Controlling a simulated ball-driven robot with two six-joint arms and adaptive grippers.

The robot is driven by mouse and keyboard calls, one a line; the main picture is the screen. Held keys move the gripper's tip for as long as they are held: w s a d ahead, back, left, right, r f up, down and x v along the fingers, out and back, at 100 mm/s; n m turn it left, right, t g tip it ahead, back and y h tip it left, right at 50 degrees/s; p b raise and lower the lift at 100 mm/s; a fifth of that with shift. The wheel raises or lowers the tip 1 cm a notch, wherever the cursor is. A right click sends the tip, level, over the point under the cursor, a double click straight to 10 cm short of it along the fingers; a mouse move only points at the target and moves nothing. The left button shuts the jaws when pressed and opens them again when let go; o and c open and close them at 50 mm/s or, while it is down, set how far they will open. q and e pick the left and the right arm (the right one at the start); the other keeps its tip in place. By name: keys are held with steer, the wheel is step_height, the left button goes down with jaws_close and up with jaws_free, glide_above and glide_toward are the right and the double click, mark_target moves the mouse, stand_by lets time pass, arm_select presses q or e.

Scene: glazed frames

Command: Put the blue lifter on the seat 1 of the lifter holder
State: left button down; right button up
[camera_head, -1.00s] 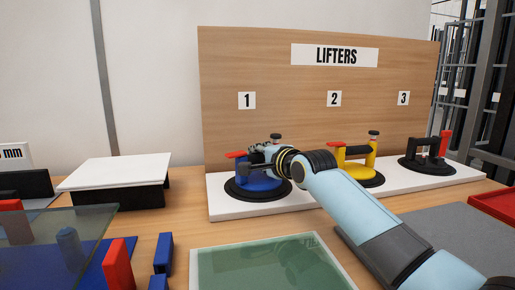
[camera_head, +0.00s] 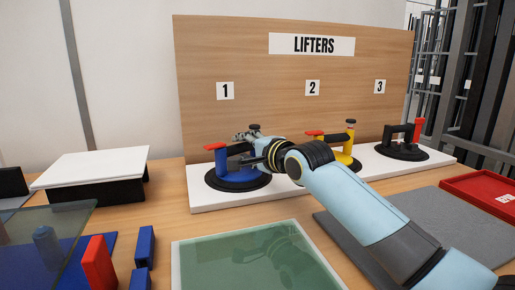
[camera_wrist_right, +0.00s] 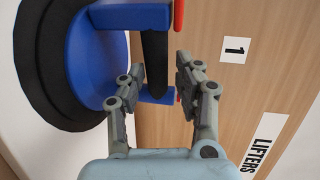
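The blue lifter (camera_head: 235,171), with a black suction base, black handle bar and red lever, stands upright on the white ledge of the lifter holder (camera_head: 195,203), below the label 1. My right gripper (camera_head: 247,148) is at the right side of its handle. In the right wrist view, its two fingers (camera_wrist_right: 159,78) are apart, on either side of the black handle bar of the blue lifter (camera_wrist_right: 112,60), with gaps showing between fingers and bar. My left gripper is not in view.
A yellow lifter (camera_head: 346,150) stands at label 2, partly behind my right arm, and a black lifter (camera_head: 404,144) at label 3. A glass pane (camera_head: 255,262) lies in front. A grey mat (camera_head: 440,221) and red tray (camera_head: 480,187) are at right.

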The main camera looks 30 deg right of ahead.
steer(key=s, duration=0.3)
steer(key=s+r, duration=0.1)
steer(key=s, duration=0.3)
steer(key=shift+s+r+p, duration=0.2)
steer(key=shift+p, duration=0.2)
